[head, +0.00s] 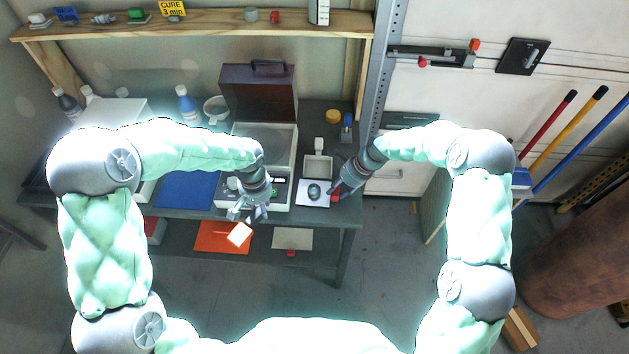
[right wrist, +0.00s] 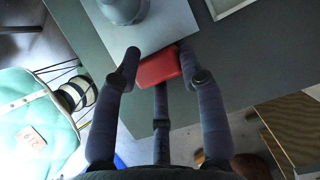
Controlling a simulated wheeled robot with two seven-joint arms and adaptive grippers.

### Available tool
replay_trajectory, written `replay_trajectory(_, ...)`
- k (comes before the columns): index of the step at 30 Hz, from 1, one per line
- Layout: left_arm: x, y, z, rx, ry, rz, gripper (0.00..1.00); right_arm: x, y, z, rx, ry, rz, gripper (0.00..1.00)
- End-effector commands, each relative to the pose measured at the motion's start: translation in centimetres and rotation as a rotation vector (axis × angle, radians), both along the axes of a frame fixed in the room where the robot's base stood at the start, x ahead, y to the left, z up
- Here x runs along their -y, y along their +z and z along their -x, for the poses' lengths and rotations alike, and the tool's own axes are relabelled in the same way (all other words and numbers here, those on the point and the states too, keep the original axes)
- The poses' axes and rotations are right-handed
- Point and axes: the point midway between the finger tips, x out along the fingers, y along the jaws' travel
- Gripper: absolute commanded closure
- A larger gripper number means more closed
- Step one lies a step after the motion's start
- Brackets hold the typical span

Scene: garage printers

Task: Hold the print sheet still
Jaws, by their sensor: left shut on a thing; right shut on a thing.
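The print sheet (head: 305,199) is a pale sheet lying on the dark grey bench, near its right end. A dark grey rounded object (head: 314,191) stands on it. In the right wrist view the sheet (right wrist: 165,25) runs up to a red block (right wrist: 158,67) at its edge. My right gripper (head: 337,192) is shut on this red block, its fingers on both sides; whether the block presses on the sheet I cannot tell. My left gripper (head: 245,217) is shut on a small cream block (head: 239,234), held in front of the bench's front edge.
A flatbed machine with a raised brown lid (head: 258,93) stands behind my left gripper. A small pale tray (head: 318,167) sits behind the sheet. A blue mat (head: 187,190) lies on the left. An orange sheet (head: 222,238) lies lower down, on a shelf below the bench top.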

Motion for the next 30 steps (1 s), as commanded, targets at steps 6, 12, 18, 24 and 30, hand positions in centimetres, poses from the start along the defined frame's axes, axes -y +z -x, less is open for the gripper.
replay_trajectory(6,0.1,0.0,0.0,0.001,-0.011,0.001,1.0,-0.1,-0.3,0.3,-0.008,0.003,0.0,0.92)
replay_trajectory(12,0.9,0.3,0.1,0.018,-0.168,0.012,1.0,-0.1,-0.3,0.3,-0.008,0.003,0.0,0.92)
replay_trajectory(18,2.4,0.6,0.3,0.043,-0.467,0.041,1.0,-0.1,-0.3,0.4,-0.009,0.003,0.001,0.92)
replay_trajectory(24,3.8,1.1,0.7,0.058,-0.756,0.076,1.0,-0.1,-0.4,0.4,-0.009,0.004,0.001,0.92)
replay_trajectory(30,5.2,1.5,1.0,0.066,-1.035,0.115,1.0,-0.1,-0.4,0.4,-0.01,0.004,0.001,0.92)
